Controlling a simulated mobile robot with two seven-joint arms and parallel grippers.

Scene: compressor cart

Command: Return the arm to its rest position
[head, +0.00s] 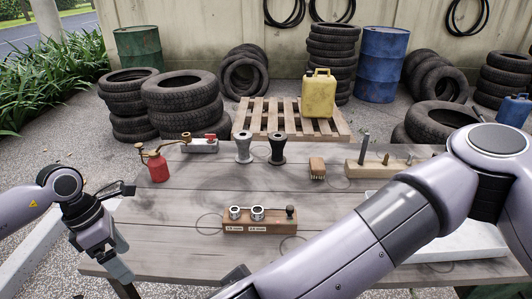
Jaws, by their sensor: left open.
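My left arm comes in from the left edge, bent at the wrist. Its gripper (119,256) hangs over the left front edge of the grey wooden table (165,215), open and empty, apart from every object on it. My right arm crosses the right half of the picture, its elbow at the right and its forearm sloping down toward the bottom centre. The forearm passes over the table's front right part.
A wooden block (260,225) with two metal rings stands front centre. Behind are a red oil can (157,167), two spools (244,147), a brush (317,168) and a pegged block (372,165). A white tray (455,243) lies partly under my right arm.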

